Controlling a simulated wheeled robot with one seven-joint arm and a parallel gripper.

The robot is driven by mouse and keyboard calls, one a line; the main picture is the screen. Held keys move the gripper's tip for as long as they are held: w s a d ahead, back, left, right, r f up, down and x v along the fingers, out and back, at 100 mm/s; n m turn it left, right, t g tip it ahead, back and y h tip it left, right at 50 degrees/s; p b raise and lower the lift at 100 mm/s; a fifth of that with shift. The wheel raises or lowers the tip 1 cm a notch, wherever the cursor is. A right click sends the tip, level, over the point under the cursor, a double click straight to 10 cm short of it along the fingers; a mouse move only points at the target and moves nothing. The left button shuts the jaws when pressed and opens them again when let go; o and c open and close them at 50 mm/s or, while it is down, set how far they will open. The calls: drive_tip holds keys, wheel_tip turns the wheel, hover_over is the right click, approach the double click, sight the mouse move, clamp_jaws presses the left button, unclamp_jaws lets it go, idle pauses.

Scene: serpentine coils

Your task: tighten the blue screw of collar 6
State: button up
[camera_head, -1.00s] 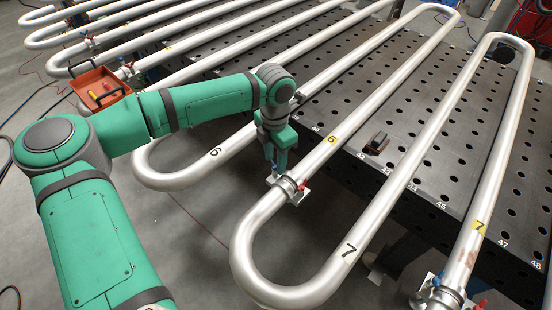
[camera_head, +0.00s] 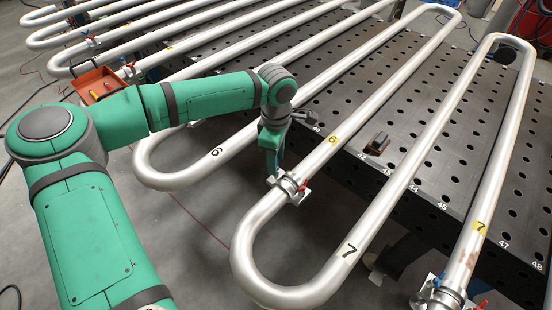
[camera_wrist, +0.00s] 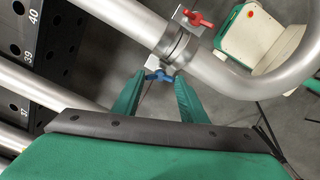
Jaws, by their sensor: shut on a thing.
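My gripper (camera_head: 271,176) is at the collar's left side. In the wrist view its two green fingers (camera_wrist: 160,80) stand on either side of the blue screw and are shut on it. In the head view the fingers hide the blue screw.
The perforated dark table (camera_head: 460,150) lies under the coils, with a small dark block (camera_head: 377,143) on it. A red toolbox (camera_head: 97,83) stands at the left. Open floor lies below the bends.

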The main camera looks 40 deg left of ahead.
drive_tip(key=shift+r+m, duration=0.1)
drive_tip(key=shift+m, duration=1.3)
drive_tip(key=shift+w, duration=0.1)
drive_tip(key=o, duration=1.1)
drive_tip(key=shift+r, duration=5.4)
